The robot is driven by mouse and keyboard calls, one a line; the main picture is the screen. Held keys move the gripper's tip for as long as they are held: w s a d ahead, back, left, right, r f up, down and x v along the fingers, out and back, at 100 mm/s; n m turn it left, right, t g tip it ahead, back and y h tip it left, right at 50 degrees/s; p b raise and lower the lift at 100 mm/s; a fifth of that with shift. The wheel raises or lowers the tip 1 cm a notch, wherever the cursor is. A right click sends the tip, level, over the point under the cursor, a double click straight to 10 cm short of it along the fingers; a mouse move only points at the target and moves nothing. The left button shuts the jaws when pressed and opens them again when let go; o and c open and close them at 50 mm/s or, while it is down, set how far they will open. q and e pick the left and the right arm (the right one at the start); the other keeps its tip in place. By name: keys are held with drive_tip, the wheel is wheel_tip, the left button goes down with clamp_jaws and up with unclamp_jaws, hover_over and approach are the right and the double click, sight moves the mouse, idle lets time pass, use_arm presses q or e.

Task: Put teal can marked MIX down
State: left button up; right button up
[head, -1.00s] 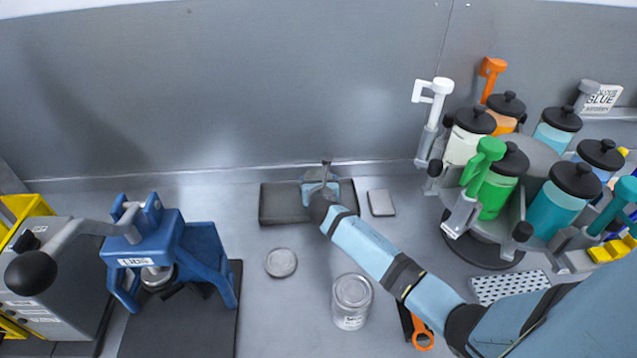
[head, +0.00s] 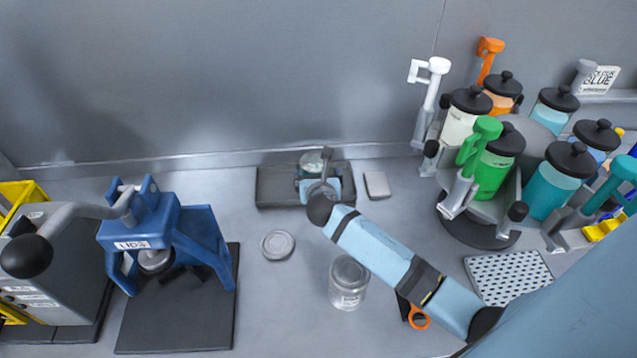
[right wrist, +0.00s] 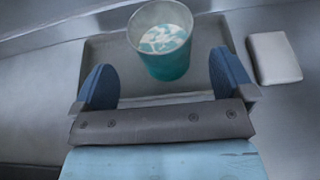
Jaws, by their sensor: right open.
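The teal can (right wrist: 165,62) stands upright on a dark grey tray (right wrist: 97,62) in the right wrist view, with pale, blotchy contents at its open top. No MIX marking is legible. In the head view the can (head: 312,160) shows as a small pale top at the tray (head: 275,190), partly hidden by my gripper. My right gripper (head: 318,182) is open, its blue fingers apart on the near side of the can. In the right wrist view a gap shows between each finger and the can. My left gripper is in neither view.
A small pale block (head: 377,185) lies right of the tray. The blue lid press (head: 165,240) is at left. A carousel of coloured jars (head: 495,165) crowds the right.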

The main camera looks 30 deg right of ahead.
drive_tip(key=shift+v, duration=2.05)
drive_tip(key=shift+w, duration=0.1)
